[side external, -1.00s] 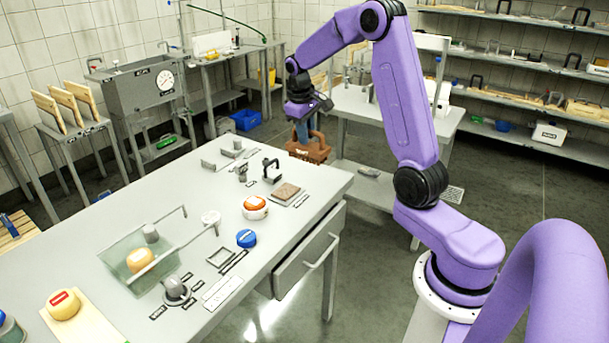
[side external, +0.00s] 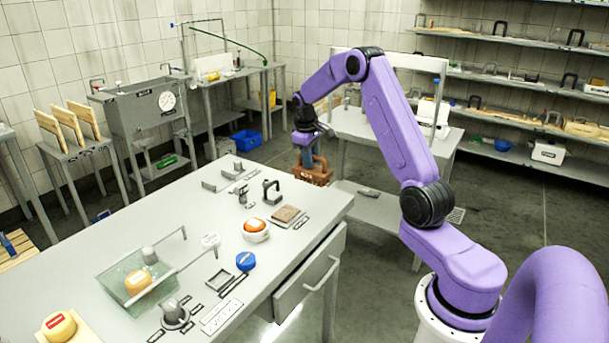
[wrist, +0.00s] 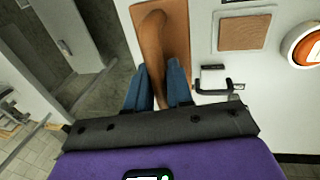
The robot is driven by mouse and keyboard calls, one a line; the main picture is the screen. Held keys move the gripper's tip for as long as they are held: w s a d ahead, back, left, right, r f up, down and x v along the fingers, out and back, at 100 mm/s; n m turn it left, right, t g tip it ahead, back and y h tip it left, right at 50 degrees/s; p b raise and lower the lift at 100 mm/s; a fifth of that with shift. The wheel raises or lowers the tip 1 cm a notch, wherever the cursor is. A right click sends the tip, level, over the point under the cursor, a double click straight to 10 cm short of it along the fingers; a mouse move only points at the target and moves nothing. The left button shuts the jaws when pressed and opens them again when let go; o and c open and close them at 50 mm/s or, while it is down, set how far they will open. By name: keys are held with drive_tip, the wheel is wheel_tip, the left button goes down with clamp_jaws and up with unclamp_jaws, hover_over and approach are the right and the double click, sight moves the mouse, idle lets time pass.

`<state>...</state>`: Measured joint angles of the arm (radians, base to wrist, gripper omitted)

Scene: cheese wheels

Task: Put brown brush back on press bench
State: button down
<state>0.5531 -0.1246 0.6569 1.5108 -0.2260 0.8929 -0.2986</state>
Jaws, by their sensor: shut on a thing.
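My gripper (wrist: 158,88) is shut on a brown brush (wrist: 160,45). Its blue fingers stand on either side of the brush's brown handle in the wrist view. In the side view the brush (side external: 313,173) hangs below my gripper (side external: 308,155), just beyond the far edge of the grey worktable (side external: 225,250). Whether its underside touches anything is hidden. A white bench (side external: 385,130) with an upright frame stands behind my arm. No readable label shows which bench is the press bench.
On the worktable's near-brush corner lie a brown square block (side external: 287,213) and a black clamp-like bracket (side external: 271,190). The floor between benches is open.

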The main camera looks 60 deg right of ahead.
sight(305, 174)
drive_tip(key=w+f, duration=0.1)
drive_tip(key=w+d+f, duration=0.1)
drive_tip(key=f, duration=0.1)
drive_tip(key=w+d+f, duration=0.1)
drive_tip(key=f, duration=0.1)
drive_tip(key=shift+w, duration=0.25)
drive_tip(key=shift+f, duration=1.4)
drive_tip(key=shift+f, duration=0.1)
drive_tip(key=c, duration=1)
unclamp_jaws()
